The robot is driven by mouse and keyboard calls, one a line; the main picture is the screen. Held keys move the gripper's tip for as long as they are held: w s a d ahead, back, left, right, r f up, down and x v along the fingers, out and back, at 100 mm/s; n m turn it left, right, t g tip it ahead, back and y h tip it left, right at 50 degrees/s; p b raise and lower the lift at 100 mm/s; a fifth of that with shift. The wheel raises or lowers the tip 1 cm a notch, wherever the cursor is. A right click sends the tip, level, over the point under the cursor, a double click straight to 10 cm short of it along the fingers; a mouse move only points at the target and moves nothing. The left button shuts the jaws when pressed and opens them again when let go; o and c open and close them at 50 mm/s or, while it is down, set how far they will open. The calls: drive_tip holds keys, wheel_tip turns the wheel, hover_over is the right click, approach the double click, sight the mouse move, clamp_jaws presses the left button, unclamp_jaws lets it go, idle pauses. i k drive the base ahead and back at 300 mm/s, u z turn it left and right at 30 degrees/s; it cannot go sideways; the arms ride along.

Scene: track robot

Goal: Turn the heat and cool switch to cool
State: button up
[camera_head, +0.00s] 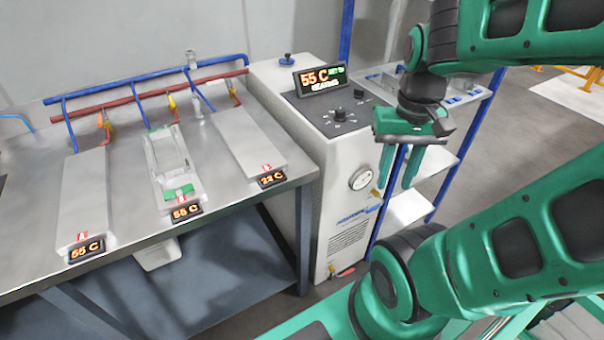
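A white-and-grey cabinet unit (300,140) stands right of the bench. A tilted display (320,80) on its top reads 55 C in orange, with small green text that seems to read HEATING. A black knob (340,114) with marks around it sits on the dark sloped panel. A second black knob (358,93) is behind it to the right. The lettering is too small to tell which is the heat and cool switch. My gripper (397,182) points down, open and empty, right of the panel, apart from both knobs.
A blue-framed shelf rack (425,210) stands close behind my gripper. A dark-blue handle (287,58) tops the cabinet.

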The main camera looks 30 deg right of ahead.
sight(357, 93)
drive_tip(key=z, duration=1.9)
drive_tip(key=i, duration=0.6)
drive_tip(key=u, duration=1.85)
